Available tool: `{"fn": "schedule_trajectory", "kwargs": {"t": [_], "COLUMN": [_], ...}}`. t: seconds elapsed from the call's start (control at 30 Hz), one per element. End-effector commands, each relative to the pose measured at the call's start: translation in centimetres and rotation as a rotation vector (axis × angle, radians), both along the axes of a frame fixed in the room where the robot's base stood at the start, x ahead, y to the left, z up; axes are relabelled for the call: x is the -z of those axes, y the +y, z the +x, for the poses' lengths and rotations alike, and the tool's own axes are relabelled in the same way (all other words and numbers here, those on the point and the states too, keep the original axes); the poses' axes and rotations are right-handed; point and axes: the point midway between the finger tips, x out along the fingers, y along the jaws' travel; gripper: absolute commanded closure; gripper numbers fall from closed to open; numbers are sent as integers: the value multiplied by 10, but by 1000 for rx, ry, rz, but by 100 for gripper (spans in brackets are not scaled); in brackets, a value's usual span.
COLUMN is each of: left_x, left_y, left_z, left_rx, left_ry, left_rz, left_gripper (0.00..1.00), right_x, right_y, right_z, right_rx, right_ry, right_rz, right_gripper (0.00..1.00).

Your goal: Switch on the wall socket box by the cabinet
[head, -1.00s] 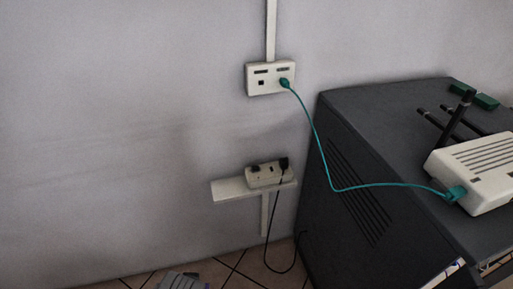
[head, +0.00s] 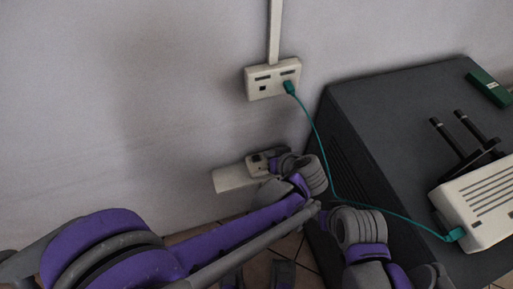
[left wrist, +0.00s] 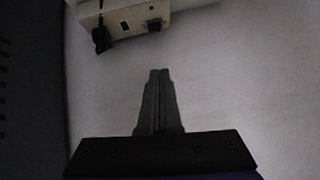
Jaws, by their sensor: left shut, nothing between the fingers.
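The white socket box (head: 256,163) sits low on the wall beside the dark cabinet, partly hidden by my left arm in the head view. In the left wrist view the box (left wrist: 126,20) is at the top edge, with a black plug (left wrist: 102,39) in it and a small dark part (left wrist: 154,24) beside the plug; I cannot tell the switch position. My left gripper (head: 284,164) is beside the box. In the left wrist view its fingers (left wrist: 160,72) are shut and empty, with their tips apart from the box in the picture.
The dark cabinet (head: 400,110) stands right of the box and carries a white router (head: 480,205). A teal cable (head: 318,135) runs from the router to an upper wall plate (head: 272,79). The wall to the left is bare.

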Motion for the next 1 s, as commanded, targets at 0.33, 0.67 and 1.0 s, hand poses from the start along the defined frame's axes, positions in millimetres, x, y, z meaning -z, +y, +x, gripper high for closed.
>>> {"fn": "schedule_trajectory", "kwargs": {"t": [0.33, 0.67, 1.0], "left_x": [5, 49, 98], "left_y": [3, 24, 38], "left_z": [4, 43, 63], "left_rx": [-1, -3, 0], "left_ry": [2, 2, 3], "left_rz": [1, 1, 1], "left_gripper": [100, 100, 100], "right_x": [2, 11, 21], "right_y": [0, 0, 0], "right_z": [0, -1, -1], "right_rx": [0, 0, 0], "right_ry": [1, 3, 7], "right_rz": [0, 0, 0], "right_gripper": [50, 50, 50]}}
